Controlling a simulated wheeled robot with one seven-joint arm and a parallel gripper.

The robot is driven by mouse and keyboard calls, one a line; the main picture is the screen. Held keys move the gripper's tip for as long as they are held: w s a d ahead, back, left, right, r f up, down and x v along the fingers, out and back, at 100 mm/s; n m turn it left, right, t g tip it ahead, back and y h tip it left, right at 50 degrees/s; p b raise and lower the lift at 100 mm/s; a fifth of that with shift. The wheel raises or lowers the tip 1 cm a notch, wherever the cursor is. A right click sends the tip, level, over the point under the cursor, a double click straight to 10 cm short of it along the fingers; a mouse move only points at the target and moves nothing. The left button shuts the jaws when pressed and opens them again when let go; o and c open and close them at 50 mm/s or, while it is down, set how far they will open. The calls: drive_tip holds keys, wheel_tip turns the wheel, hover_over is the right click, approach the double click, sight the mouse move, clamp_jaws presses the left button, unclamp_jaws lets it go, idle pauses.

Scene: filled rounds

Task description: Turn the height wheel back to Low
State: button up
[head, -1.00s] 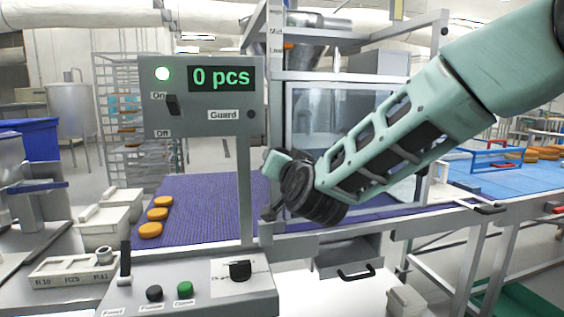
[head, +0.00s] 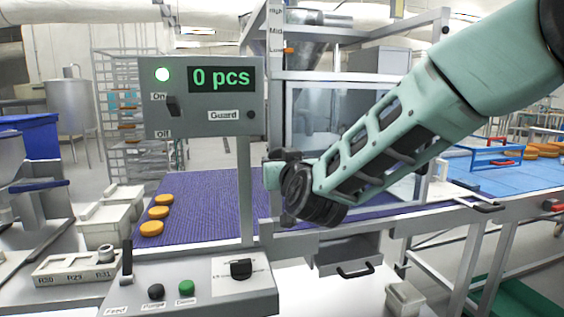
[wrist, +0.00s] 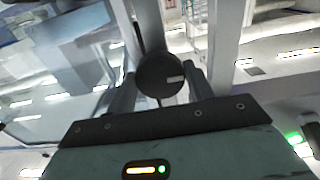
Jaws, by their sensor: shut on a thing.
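The height wheel (wrist: 160,74) is a dark round knob with a small pale mark on its face, in the middle of the wrist view. My gripper (wrist: 160,86) has a finger on each side of it and is shut on it. In the head view my gripper (head: 272,168) is at the machine's front post, and the wheel is hard to make out behind it. The height scale (head: 275,32) on the post reads High, Mid and Low from top to bottom. Its orange pointer (head: 288,50) stands level with Low.
A grey panel (head: 200,112) with a lit green lamp shows "0 pcs" to the left of my gripper. A control box (head: 200,285) with knobs stands below. Three orange rounds (head: 157,213) lie on the purple belt (head: 205,195). A clear guard (head: 320,115) is behind my arm.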

drive_tip(key=shift+f, duration=0.1)
drive_tip(key=o, duration=1)
drive_tip(key=shift+c, duration=0.2)
drive_tip(key=shift+s, duration=0.1)
drive_tip(key=b+v, duration=0.2)
drive_tip(key=v, duration=1.5)
drive_tip(key=shift+s, duration=0.15)
